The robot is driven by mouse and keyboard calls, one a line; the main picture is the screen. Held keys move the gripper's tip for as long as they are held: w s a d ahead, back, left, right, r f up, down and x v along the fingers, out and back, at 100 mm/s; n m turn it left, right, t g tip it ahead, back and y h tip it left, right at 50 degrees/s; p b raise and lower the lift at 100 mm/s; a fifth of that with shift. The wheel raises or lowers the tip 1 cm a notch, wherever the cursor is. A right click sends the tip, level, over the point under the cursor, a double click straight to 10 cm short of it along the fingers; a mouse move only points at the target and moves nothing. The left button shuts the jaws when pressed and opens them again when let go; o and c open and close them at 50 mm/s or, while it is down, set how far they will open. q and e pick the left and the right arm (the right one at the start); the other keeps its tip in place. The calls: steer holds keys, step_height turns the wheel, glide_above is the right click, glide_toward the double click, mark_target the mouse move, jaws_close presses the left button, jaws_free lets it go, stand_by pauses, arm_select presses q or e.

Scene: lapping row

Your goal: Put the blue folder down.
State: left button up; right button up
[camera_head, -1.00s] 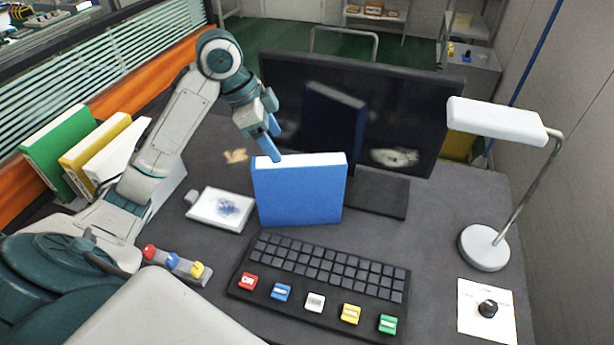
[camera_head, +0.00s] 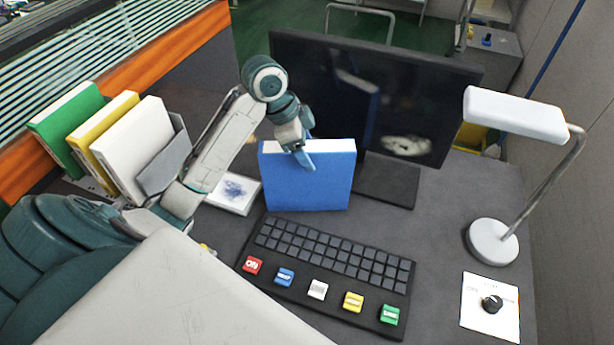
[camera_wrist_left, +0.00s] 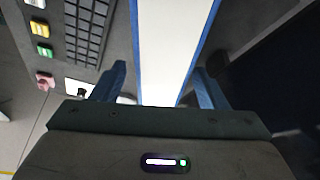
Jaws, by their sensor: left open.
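The blue folder (camera_head: 325,185) stands upright on the desk, between the keypad and the monitor, with its white page edge facing up. It also shows in the left wrist view (camera_wrist_left: 172,45) as a white strip between blue covers. My right gripper is in neither view.
A keypad (camera_head: 330,255) with coloured keys lies in front of the folder. The monitor (camera_head: 430,110) stands behind it. A white pad (camera_head: 236,193) lies to its left. Green, yellow and white folders (camera_head: 130,145) stand far left. A lamp (camera_head: 492,243) and knob panel (camera_head: 478,318) are right.

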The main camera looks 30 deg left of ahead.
arm_select(q)
steer(key=shift+w+d+f, duration=0.1)
steer(key=shift+w+f, duration=0.1)
steer(key=shift+f, duration=0.25)
steer(key=shift+f+p, duration=0.25)
steer(key=shift+p, duration=0.05)
stand_by(0.4)
jaws_close()
